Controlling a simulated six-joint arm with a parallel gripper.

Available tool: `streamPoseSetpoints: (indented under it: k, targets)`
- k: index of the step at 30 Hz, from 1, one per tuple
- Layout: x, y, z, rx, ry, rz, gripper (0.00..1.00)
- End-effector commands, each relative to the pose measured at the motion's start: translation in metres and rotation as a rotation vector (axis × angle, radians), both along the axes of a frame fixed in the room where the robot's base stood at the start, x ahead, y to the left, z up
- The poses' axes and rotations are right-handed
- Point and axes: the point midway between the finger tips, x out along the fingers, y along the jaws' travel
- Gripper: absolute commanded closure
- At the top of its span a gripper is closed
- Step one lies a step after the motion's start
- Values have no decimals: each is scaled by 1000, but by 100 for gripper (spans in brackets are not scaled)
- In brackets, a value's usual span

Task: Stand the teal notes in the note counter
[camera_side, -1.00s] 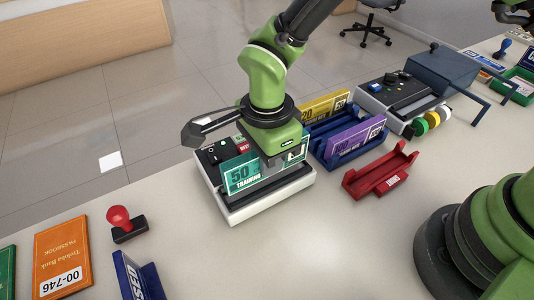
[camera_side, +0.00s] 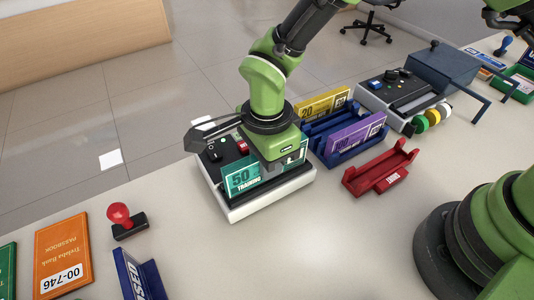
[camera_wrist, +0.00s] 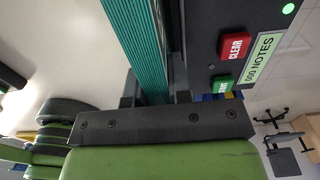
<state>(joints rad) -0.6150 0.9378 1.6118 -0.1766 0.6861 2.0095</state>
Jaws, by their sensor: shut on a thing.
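The teal notes (camera_side: 243,179), marked 50 and TRAINING, stand upright on edge at the note counter (camera_side: 235,211), a white and black machine. My gripper (camera_side: 283,165) is above the counter and shut on the notes. The wrist view shows the teal stack (camera_wrist: 140,40) edge-on between my jaws (camera_wrist: 155,95), alongside the counter's dark panel (camera_wrist: 225,50) with its red CLEAR button and green button. The bottom edge of the notes and the slot floor are hidden, so I cannot tell whether they rest on it.
Right of the counter are blue holders with yellow notes (camera_side: 322,104) and purple notes (camera_side: 357,134), and an empty red holder (camera_side: 380,171).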

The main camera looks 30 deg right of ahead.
Motion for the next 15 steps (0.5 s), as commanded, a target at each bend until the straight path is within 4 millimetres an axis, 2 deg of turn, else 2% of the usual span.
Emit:
streamPoseSetpoints:
  k: [10,11,14,15]
  targets:
    - [0,0,-6,0,0,0,100]
    - [0,0,-6,0,0,0,74]
    - [0,0,-6,0,0,0,51]
    - [0,0,-6,0,0,0,51]
